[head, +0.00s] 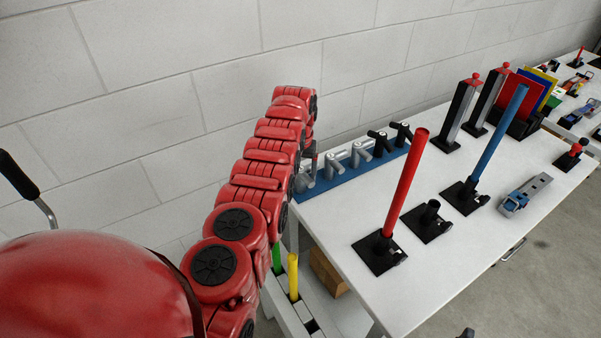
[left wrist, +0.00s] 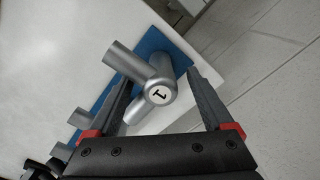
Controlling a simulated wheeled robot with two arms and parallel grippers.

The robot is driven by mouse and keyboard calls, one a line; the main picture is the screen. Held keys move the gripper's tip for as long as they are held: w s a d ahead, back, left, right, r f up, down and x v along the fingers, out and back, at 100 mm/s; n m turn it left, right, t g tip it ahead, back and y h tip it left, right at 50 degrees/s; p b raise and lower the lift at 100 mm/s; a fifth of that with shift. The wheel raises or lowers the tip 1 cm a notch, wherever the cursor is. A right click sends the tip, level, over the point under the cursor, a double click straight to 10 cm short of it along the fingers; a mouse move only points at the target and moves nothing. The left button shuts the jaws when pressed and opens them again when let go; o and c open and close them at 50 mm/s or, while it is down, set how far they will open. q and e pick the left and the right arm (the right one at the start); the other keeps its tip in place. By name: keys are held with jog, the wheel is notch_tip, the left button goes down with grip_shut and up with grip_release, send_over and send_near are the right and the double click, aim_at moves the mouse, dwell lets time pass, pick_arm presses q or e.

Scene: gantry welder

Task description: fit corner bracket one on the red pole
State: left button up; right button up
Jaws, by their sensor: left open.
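The red pole (head: 407,182) stands upright, slightly leaning in the picture, in a black base on the white table; no bracket is on it. Corner bracket one (left wrist: 150,75), a grey piece of joined tubes with a round "1" label, is at the end of a blue strip (left wrist: 152,42). In the head view the bracket (head: 304,180) is partly hidden by my left arm. My left gripper (left wrist: 159,82) is open, with its fingers on either side of the bracket; I cannot tell whether they touch it. My right gripper is not in view.
More grey and black brackets (head: 383,143) stand along the blue strip (head: 345,178). A black socket base (head: 428,222) and a blue pole (head: 499,135) stand right of the red pole. Green and yellow poles (head: 293,277) stand below the table's left edge. A wall runs behind.

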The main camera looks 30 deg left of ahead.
pick_arm(q)
jog(key=shift+f, duration=0.1)
jog(key=shift+f, duration=0.25)
notch_tip(320, 180, up, 2)
jog(key=shift+w+r, duration=0.15)
jog(key=shift+r, duration=0.25)
notch_tip(320, 180, up, 5)
jog(key=shift+r+b, duration=0.1)
jog(key=shift+b, duration=1.05)
notch_tip(320, 180, up, 10)
jog(key=p, duration=0.4)
jog(key=shift+s, duration=0.25)
jog(key=shift+d+f, duration=0.1)
jog(key=shift+f, duration=0.15)
